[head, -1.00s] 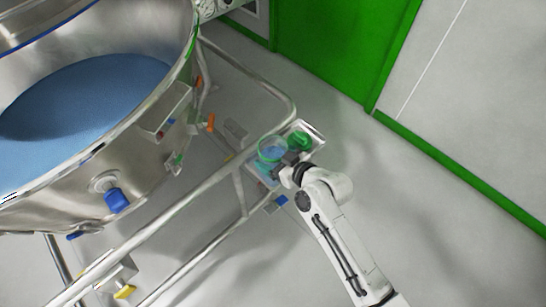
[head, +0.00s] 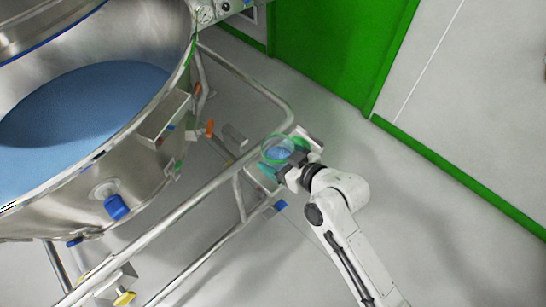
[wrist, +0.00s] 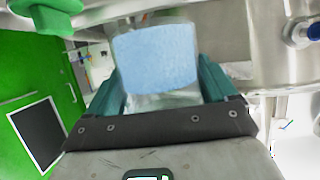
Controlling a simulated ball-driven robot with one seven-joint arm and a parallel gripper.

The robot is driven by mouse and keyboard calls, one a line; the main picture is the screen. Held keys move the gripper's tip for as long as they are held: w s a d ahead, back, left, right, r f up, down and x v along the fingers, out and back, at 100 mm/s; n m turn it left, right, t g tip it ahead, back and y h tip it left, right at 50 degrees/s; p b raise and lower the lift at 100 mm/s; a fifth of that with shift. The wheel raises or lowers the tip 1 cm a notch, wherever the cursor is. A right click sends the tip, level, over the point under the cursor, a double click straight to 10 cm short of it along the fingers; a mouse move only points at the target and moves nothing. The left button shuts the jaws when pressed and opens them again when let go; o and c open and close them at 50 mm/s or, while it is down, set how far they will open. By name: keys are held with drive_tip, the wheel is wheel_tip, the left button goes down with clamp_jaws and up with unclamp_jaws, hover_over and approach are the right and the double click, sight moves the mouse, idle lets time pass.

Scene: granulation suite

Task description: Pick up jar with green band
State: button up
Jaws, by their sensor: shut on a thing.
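The jar is clear, with a green band around it and blue contents (head: 279,152). In the wrist view the jar (wrist: 157,57) stands between the two teal fingers, its blue fill facing me. The green band is hard to make out in the wrist view. The jar's base is hidden, so I cannot tell its exact height above the tray.
A green object (wrist: 55,12) shows at the upper left in the wrist view. A large steel bowl (head: 150,40) filled with blue material stands at the left. Its tubular rail (head: 185,215) runs close beside the tray. Open grey floor (head: 430,220) lies to the right.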

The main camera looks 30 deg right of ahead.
drive_tip(key=s+r, duration=0.6)
drive_tip(key=s, duration=0.4)
drive_tip(key=shift+s+d, duration=0.25)
drive_tip(key=shift+s, duration=0.15)
